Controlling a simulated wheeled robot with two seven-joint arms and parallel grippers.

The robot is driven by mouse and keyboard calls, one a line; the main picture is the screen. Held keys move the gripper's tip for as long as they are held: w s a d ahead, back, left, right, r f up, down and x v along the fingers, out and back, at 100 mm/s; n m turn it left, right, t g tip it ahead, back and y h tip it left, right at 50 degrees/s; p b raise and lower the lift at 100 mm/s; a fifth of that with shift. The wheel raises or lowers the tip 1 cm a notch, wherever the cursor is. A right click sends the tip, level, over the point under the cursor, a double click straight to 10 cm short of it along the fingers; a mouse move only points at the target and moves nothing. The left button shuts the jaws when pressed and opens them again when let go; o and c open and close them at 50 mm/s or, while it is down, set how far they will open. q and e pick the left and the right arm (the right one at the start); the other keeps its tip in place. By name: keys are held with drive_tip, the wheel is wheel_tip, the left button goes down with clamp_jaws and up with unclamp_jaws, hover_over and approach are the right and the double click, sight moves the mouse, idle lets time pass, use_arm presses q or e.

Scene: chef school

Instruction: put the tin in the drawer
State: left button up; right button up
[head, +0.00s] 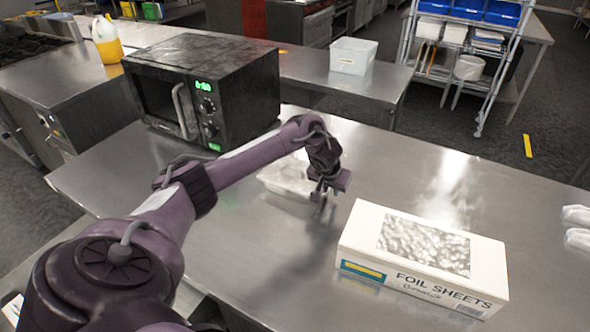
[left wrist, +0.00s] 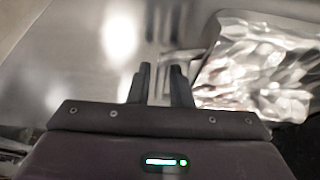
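The tin, a shallow silvery foil tray (head: 284,180), lies on the steel table, partly hidden behind my left arm in the head view. In the left wrist view its crinkled foil (left wrist: 262,68) is to the right of the fingers. My left gripper (head: 320,196) points down just right of the tin in the head view. Its two fingers (left wrist: 162,75) stand a small gap apart, with nothing seen between them. Whether they touch the tin cannot be told. No drawer can be made out clearly. My right gripper is not in view.
A foil sheets box (head: 420,262) lies to the right and nearer. A black microwave (head: 205,88) stands at the back left. A clear plastic container (head: 353,56) is on the counter behind. White objects (head: 577,226) show at the right edge. The table's back right is clear.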

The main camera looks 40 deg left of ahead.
use_arm(q)
drive_tip(key=shift+r, duration=0.1)
clamp_jaws()
drive_tip(key=shift+r, duration=0.15)
